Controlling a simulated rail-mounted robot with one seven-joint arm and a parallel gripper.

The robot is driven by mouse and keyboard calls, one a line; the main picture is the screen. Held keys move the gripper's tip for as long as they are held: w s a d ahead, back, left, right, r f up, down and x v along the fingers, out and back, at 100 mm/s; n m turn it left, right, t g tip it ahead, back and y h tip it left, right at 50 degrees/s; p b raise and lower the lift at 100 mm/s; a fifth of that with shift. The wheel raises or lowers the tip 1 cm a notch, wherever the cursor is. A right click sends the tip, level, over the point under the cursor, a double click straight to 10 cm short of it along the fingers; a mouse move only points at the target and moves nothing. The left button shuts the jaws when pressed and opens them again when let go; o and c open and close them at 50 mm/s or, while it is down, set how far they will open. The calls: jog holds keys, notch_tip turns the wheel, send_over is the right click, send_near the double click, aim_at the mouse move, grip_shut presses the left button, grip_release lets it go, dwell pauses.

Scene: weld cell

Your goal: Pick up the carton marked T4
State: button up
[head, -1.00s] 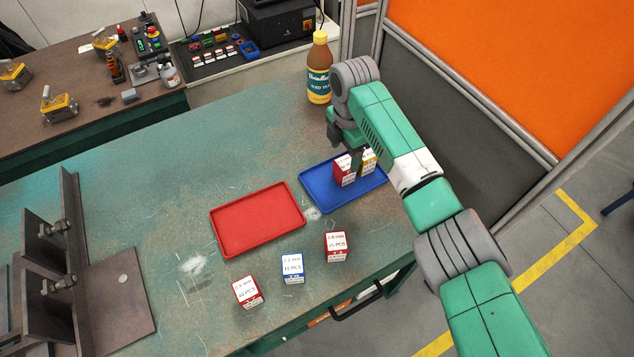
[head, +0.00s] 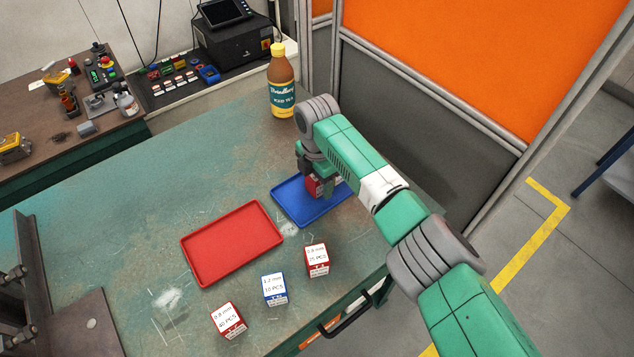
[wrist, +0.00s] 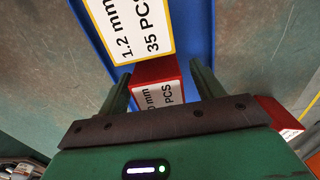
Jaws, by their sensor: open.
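My gripper (head: 318,186) is over the blue tray (head: 292,209) with its jaws open. In the wrist view, its two green fingers (wrist: 160,88) stand on either side of a red carton (wrist: 152,72), whose label is partly cut off. The red carton (head: 312,187) shows partly behind the gripper in the head view. A yellow-edged carton (wrist: 128,30) marked 1.2 mm, 35 PCS is just beyond it in the wrist view and hidden in the head view. On the table are a red carton (head: 229,320), a blue carton (head: 274,289) and another red carton (head: 317,260). I cannot read T4 on any.
A red tray (head: 232,242) lies empty left of the blue tray. A bottle (head: 282,84) stands at the table's back edge. A steel fixture (head: 25,290) is at the lower left. The table's middle left is clear. A screen panel (head: 400,110) stands behind the arm.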

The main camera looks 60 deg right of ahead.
jog(key=c, duration=1.1)
